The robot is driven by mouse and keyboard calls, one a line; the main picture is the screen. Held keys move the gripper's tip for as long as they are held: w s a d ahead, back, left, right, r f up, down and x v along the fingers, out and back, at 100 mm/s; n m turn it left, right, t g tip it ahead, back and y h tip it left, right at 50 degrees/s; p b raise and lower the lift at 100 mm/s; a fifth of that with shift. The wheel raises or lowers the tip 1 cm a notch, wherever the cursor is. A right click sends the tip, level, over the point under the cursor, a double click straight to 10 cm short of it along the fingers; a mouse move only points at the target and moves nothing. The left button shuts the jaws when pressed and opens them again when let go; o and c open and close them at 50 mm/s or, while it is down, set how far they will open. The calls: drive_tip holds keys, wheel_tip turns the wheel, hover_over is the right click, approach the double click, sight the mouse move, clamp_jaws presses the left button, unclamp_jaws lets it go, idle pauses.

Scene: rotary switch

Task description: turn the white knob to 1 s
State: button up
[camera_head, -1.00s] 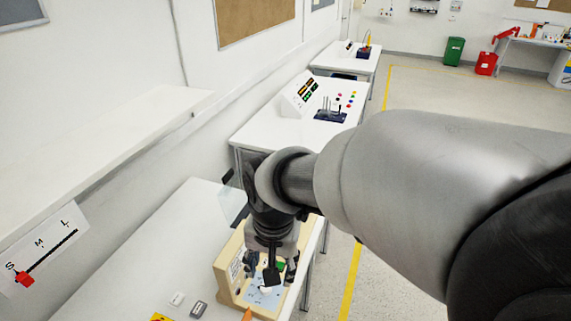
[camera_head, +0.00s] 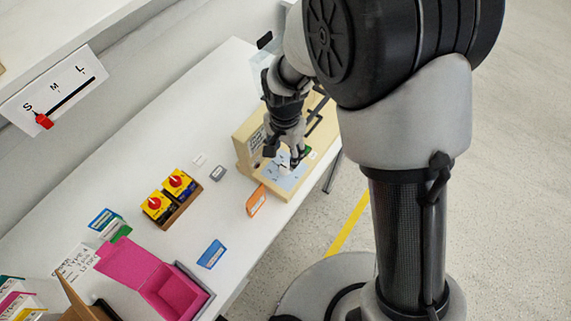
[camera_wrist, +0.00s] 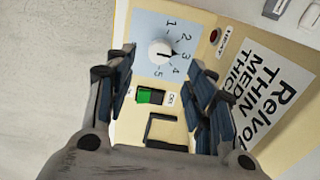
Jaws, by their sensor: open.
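The white knob (camera_wrist: 158,51) sits on a pale blue dial plate (camera_wrist: 143,28) marked 1 to 5. Its dark pointer faces right in the wrist view, close to the 3. My gripper (camera_wrist: 161,62) is open, with one finger on each side of the knob in the picture. I see no clear contact with it. In the head view my gripper (camera_head: 282,155) is low over the beige panel box (camera_head: 245,150); the knob there is small and partly hidden by the fingers.
A green rocker switch (camera_wrist: 150,96) and a black bracket (camera_wrist: 165,131) are near the knob. A printed label (camera_wrist: 268,85) lies right. On the table (camera_head: 130,165) are yellow boxes with red knobs (camera_head: 168,195), an orange card (camera_head: 256,201) and a pink box (camera_head: 150,280).

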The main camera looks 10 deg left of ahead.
sight(285, 167)
wheel_tip(285, 167, down, 7)
drive_tip(key=shift+f+b, duration=0.1)
drive_tip(key=shift+b, duration=0.8)
drive_tip(key=shift+c, duration=0.5)
drive_tip(key=c, duration=1)
